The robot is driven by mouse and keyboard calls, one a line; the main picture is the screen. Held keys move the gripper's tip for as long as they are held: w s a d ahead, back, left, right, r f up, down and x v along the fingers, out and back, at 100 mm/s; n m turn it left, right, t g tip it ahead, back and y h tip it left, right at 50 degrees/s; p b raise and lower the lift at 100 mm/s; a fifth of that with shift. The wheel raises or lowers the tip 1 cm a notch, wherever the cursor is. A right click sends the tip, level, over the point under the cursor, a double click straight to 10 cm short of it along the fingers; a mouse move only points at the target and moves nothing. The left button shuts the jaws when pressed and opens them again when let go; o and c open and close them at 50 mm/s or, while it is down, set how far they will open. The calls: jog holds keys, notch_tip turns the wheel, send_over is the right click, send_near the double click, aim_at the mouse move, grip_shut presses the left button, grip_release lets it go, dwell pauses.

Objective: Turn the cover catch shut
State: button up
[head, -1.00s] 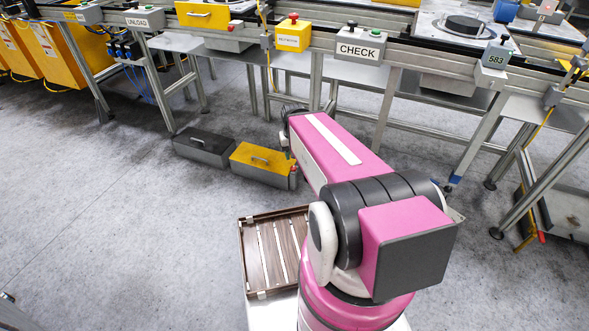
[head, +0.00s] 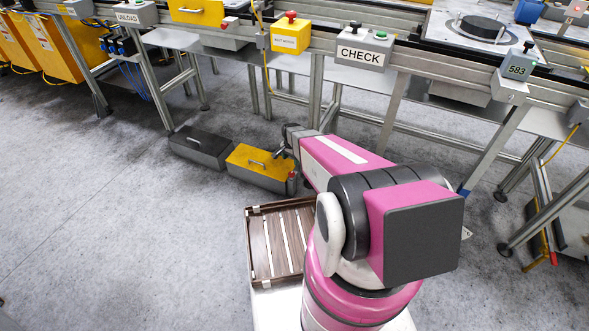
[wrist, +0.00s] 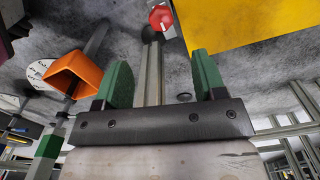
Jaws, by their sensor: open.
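The yellow-topped case (head: 262,160) with a handle sits on the floor. A small red knob (head: 292,183), which looks like the cover catch, is at its right end. In the wrist view a red faceted knob (wrist: 161,17) with a pale mark shows beside a large yellow surface (wrist: 250,22). It looks like the same catch, but its turn angle is unclear. My gripper (wrist: 157,70) is open, with green fingers apart and nothing between them. The knob lies beyond the fingertips, not touched. In the head view the gripper's dark end (head: 286,148) is near the case; its fingers are unclear.
A dark case (head: 200,148) stands left of the yellow-topped one. A slatted brown tray (head: 250,245) is beside my arm. The conveyor line with the CHECK box (head: 362,52) and metal legs runs behind. Grey floor at left is clear.

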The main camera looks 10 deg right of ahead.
aim_at(291, 173)
notch_tip(291, 173, down, 11)
jog(key=shift+w+f, duration=0.1)
dwell(0.5)
jog(key=c, duration=0.9)
